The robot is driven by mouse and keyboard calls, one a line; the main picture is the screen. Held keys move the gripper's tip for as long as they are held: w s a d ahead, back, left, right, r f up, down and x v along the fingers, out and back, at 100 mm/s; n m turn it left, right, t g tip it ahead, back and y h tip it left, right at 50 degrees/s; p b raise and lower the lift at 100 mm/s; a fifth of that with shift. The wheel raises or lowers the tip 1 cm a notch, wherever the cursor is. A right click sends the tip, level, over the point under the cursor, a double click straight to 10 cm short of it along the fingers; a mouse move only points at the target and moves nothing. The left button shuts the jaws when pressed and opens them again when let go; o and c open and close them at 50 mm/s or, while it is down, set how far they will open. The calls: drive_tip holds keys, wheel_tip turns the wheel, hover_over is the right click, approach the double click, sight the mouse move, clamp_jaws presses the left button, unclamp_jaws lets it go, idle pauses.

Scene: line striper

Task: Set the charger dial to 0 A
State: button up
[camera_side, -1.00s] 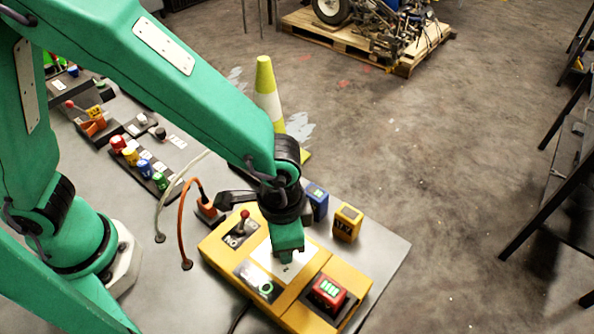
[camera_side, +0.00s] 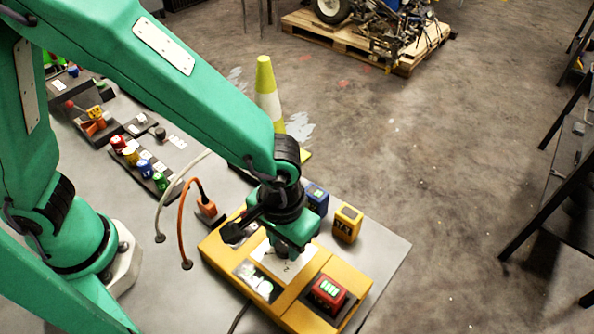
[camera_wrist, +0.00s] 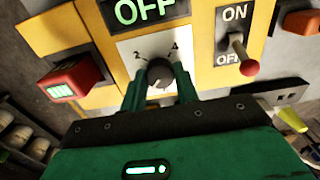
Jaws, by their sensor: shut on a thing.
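The charger is a yellow box (camera_side: 213,247) on the bench in the side view. In the wrist view its dial (camera_wrist: 160,74) is a round dark knob on a white plate with a 2 at upper left and a 4 at upper right. My gripper (camera_wrist: 159,82) is shut on the dial, one finger on each side. I cannot clearly tell which mark the dial points at. A green display (camera_wrist: 143,11) above it reads OFF. In the side view my gripper (camera_side: 288,254) hides the dial.
A red-knobbed toggle switch (camera_wrist: 239,52) marked ON and OFF is right of the dial, its knob near OFF. A red battery (camera_side: 328,292) with a green display sits on the charger. Blue (camera_side: 317,199) and yellow (camera_side: 347,223) batteries stand behind. An orange cable (camera_side: 181,225) arches at left.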

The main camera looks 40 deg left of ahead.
sight(284, 245)
drive_tip(key=shift+r, duration=0.1)
drive_tip(key=o, duration=1)
drive_tip(key=shift+c, duration=0.2)
wheel_tip(284, 245, up, 8)
drive_tip(key=shift+f, duration=0.25)
drive_tip(key=shift+r, duration=0.15)
